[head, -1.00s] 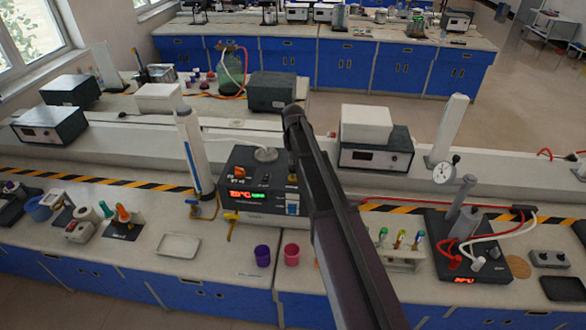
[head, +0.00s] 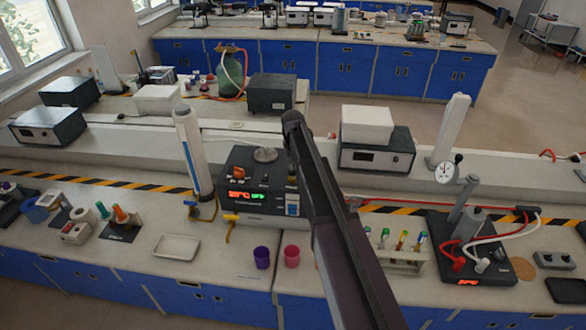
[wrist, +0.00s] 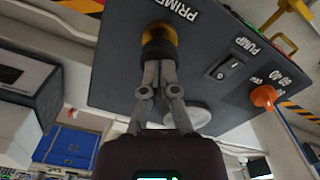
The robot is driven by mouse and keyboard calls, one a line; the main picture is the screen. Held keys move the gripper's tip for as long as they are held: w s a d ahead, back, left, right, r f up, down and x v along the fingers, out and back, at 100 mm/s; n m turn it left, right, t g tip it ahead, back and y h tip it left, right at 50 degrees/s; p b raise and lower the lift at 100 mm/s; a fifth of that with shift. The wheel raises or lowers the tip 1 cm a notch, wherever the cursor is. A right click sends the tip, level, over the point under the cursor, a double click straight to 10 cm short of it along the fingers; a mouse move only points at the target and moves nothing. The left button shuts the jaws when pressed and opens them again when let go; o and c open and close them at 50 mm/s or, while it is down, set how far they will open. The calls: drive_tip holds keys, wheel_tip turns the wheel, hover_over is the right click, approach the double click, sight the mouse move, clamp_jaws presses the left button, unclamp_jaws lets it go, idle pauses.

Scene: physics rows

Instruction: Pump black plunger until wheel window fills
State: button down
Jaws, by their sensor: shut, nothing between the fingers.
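In the wrist view, the black plunger (wrist: 157,48) sits in a brass collar (wrist: 158,32) beside the PRIME label on a dark panel. My gripper (wrist: 160,68) is shut and empty, its fingertips at the plunger's outer end; they look in contact, but I cannot be sure. In the head view, the dark pump unit (head: 238,172) stands on the bench, with a red and green display. My arm hides the plunger and gripper there. A pale round disc (wrist: 190,116) on the unit also shows in the head view (head: 265,154); I cannot make out a wheel window or its filling.
An orange knob (wrist: 264,97) and a PUMP rocker switch (wrist: 228,67) are on the same panel. A white column (head: 193,150) stands just left of the unit. A purple cup (head: 261,257) and a pink cup (head: 291,256) stand in front. A tube rack (head: 398,255) is to the right.

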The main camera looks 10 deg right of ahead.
drive_tip(key=shift+f+b, duration=0.3)
drive_tip(key=shift+f, duration=0.1)
drive_tip(key=shift+r, duration=0.2)
drive_tip(key=shift+r+p, duration=2.2)
drive_tip(key=shift+p, duration=0.25)
wheel_tip(320, 180, up, 5)
drive_tip(key=p, duration=0.5)
drive_tip(key=shift+s+f, duration=0.1)
drive_tip(key=s+f+b, duration=0.5)
drive_tip(key=s+b, duration=0.1)
drive_tip(key=s, duration=0.3)
drive_tip(key=s+f+m+b, duration=0.1)
drive_tip(key=s+f+b, duration=0.4)
drive_tip(key=s, duration=0.5)
drive_tip(key=s+f+m+b, duration=0.1)
drive_tip(key=s+f+b, duration=0.5)
drive_tip(key=s, duration=0.4)
drive_tip(key=shift+f+b, duration=0.3)
drive_tip(key=shift+f, duration=0.35)
